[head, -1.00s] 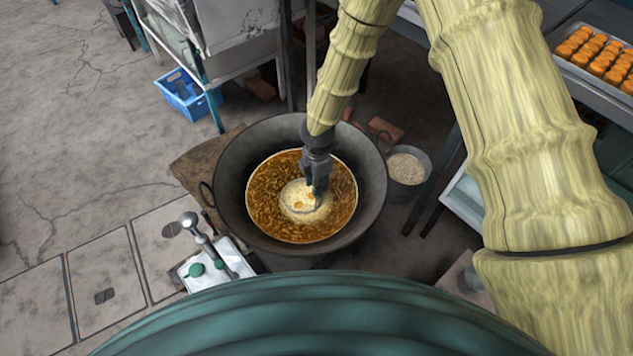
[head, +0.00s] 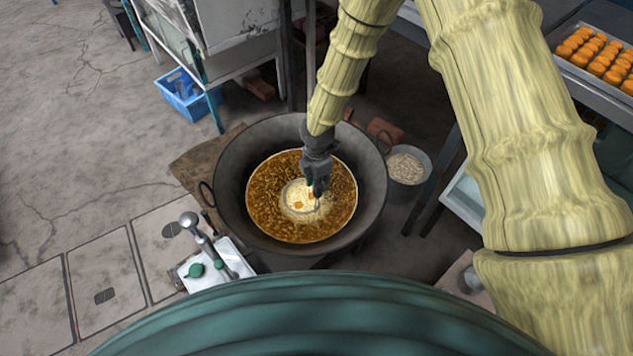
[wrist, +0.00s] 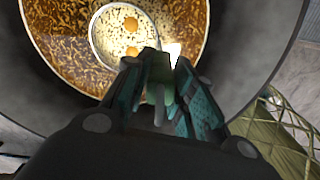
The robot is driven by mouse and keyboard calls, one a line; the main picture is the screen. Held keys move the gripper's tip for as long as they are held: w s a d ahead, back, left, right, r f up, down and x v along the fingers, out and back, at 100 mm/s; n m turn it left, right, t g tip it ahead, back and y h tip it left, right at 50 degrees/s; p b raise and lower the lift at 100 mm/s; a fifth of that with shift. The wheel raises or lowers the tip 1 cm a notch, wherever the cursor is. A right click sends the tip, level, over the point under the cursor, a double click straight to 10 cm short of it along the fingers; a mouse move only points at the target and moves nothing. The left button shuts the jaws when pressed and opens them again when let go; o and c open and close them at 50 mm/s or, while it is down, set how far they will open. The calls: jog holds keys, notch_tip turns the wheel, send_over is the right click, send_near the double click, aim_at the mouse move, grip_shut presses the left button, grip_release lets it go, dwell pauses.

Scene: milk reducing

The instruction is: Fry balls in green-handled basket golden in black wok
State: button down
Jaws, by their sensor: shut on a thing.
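The black wok (head: 237,155) holds brown bubbling oil (head: 333,207). The basket (head: 290,203) sits in the oil near the middle, its round rim in pale foam. Orange balls (head: 298,205) show inside it; in the wrist view two balls (wrist: 131,24) are clear. My gripper (head: 318,186) is over the wok at the basket's right side. In the wrist view my gripper (wrist: 160,95) is shut on the basket's green handle (wrist: 161,84). The handle is mostly hidden between the fingers.
A bucket (head: 407,168) of pale material stands right of the wok. A tray (head: 594,82) of orange balls is at the upper right. A white tray (head: 236,262) with a ladle (head: 193,226) and a green item (head: 195,270) lies at the lower left.

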notch_tip(320, 180, up, 19)
jog(key=p, duration=1.3)
jog(key=shift+p, duration=0.35)
dwell(0.5)
dwell(1.8)
jog(key=shift+r+p, duration=1.45)
jog(key=shift+r, duration=0.45)
